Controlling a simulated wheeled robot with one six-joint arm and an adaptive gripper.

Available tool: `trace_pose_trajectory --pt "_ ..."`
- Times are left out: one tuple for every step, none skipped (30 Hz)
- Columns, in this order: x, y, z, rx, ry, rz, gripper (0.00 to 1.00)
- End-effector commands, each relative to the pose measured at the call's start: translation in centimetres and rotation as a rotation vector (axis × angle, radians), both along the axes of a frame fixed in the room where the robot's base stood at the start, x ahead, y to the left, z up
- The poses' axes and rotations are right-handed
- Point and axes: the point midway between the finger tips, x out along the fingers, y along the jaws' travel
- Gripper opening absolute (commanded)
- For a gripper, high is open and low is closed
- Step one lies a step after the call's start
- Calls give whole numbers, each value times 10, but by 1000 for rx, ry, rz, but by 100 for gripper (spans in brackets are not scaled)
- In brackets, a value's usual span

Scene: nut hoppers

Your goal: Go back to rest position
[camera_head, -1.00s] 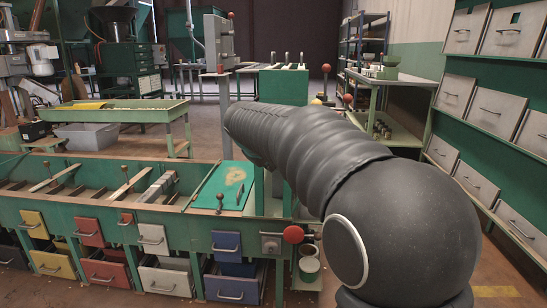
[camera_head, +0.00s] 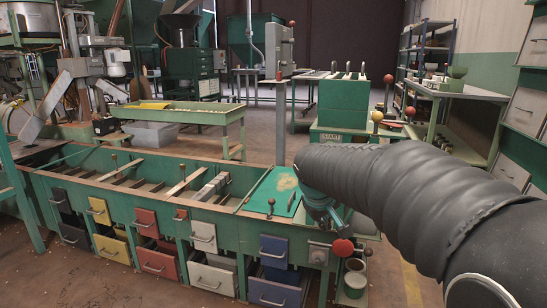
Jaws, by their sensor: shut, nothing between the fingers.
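My arm, in a black ribbed sleeve, reaches in from the right edge of the head view and bends down at its far end. My gripper (camera_head: 333,225) shows small and partly hidden below the sleeve's end, over the right end of the green bench (camera_head: 120,207). It is shut and I see nothing held in it. It is close to the green lid (camera_head: 270,187) with its levers and above the red knob (camera_head: 343,247); I cannot tell whether it touches anything.
Coloured drawers, such as a red one (camera_head: 146,218) and a blue one (camera_head: 273,251), line the bench front. A grey post (camera_head: 280,125) and a green machine (camera_head: 342,105) stand behind. Wall bins (camera_head: 525,110) are at the right. Brown floor is open in front.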

Motion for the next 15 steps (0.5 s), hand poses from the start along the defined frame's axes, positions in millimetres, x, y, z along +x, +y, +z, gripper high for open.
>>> trace_pose_trajectory --pt "-21 -2 0 31 14 -22 0" --pt "-33 -2 -2 49 24 -34 0" --pt "-50 -3 -4 75 33 -53 0" --pt "-62 -4 -5 95 41 -67 0" --pt "-75 -4 -6 113 47 -80 0" --pt "-93 -5 -8 139 56 -98 0" --pt "-106 -5 -8 158 61 -112 0" --pt "-119 -6 -9 177 64 -126 0" --pt "-135 -7 -10 201 69 -144 0" --pt "-148 -7 -11 218 72 -157 0" --pt "-159 -7 -11 235 73 -169 0" --pt "-174 -7 -12 257 74 -185 0" --pt "-186 -8 -13 273 74 -196 0" --pt "-196 -8 -13 287 73 -208 0" --pt "-210 -8 -14 308 70 -223 0"
